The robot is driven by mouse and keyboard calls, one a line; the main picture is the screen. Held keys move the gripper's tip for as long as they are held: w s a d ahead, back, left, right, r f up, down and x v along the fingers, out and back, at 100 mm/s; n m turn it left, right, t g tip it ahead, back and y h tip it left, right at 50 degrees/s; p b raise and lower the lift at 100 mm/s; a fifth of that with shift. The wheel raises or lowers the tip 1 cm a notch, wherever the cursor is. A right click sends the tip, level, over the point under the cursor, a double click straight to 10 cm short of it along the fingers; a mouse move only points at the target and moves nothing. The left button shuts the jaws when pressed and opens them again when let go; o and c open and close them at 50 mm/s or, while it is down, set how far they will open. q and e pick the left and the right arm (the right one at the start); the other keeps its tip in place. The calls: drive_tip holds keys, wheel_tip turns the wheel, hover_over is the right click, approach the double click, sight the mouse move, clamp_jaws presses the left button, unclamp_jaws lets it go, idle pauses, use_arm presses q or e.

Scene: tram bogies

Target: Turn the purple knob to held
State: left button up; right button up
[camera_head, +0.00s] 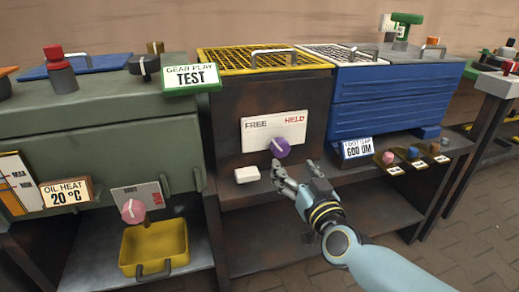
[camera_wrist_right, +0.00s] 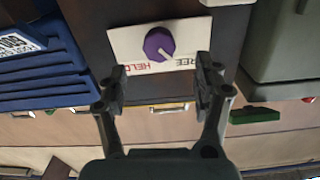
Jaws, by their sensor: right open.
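The purple knob (camera_head: 281,148) sits on the lower part of a white plate (camera_head: 260,133) marked FREE at left and HELD at right. The knob also shows in the right wrist view (camera_wrist_right: 159,43), where the plate appears upside down and the knob's pale pointer line leans toward FREE. My right gripper (camera_head: 294,172) is open and empty, just below and slightly right of the knob in the head view. In the wrist view its fingers (camera_wrist_right: 162,76) are apart, with the knob beyond the gap between them, not gripped. My left gripper is not in view.
A white block (camera_head: 247,175) sits left of my right gripper. A pink knob (camera_head: 133,211) is above a yellow bin (camera_head: 155,248) at lower left. A blue box (camera_head: 390,100) and several small knobs stand at right. A TEST sign (camera_head: 191,76) is at upper left.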

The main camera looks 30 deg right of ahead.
sight(282, 152)
drive_tip(key=x, duration=0.3)
drive_tip(key=shift+w+d, duration=0.1)
drive_tip(key=b+x, duration=0.1)
drive_tip(key=x, duration=0.4)
drive_tip(key=shift+w+f+b, duration=0.1)
drive_tip(key=shift+w+b, duration=0.25)
drive_tip(key=shift+w+d, duration=0.15)
drive_tip(key=shift+w, duration=0.3)
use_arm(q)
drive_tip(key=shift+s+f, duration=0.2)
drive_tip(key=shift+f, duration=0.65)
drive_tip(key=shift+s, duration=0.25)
use_arm(e)
drive_tip(key=c, duration=1.2)
